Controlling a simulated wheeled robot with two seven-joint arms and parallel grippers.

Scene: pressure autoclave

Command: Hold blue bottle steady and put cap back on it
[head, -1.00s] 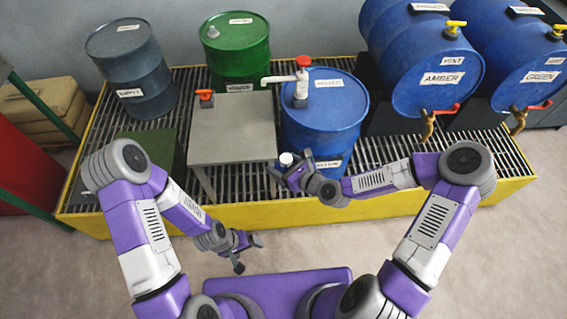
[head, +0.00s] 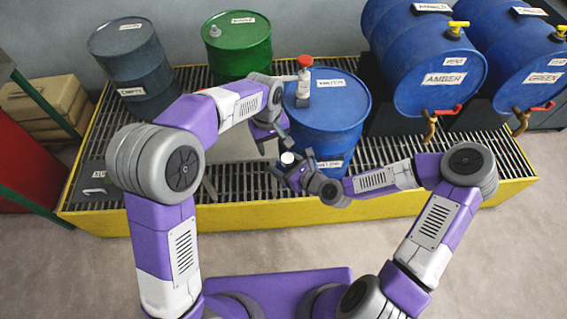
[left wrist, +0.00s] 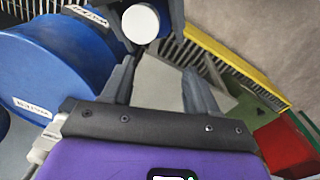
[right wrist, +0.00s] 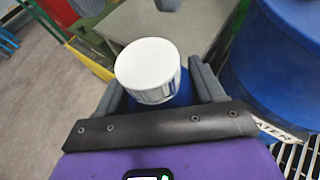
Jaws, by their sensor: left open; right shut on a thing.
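The blue bottle (right wrist: 173,101) is held upright in my right gripper (head: 292,164), in front of the blue drum; the fingers hide most of its body. A white, round, cap-like piece (right wrist: 147,66) sits on top of the bottle. It also shows in the head view (head: 287,158) and the left wrist view (left wrist: 140,24). I cannot tell whether it is screwed tight. My left gripper (head: 272,143) is open and empty, just above and behind the bottle. In the left wrist view, its fingers (left wrist: 158,75) point toward the white top without touching it.
A blue drum (head: 328,120) with a red-topped pump (head: 304,80) stands close behind both grippers. A grey table (head: 228,165) is partly hidden behind my left arm. The yellow-edged grating (head: 400,206) lies below. Blue drums with taps (head: 425,75) lie at the right.

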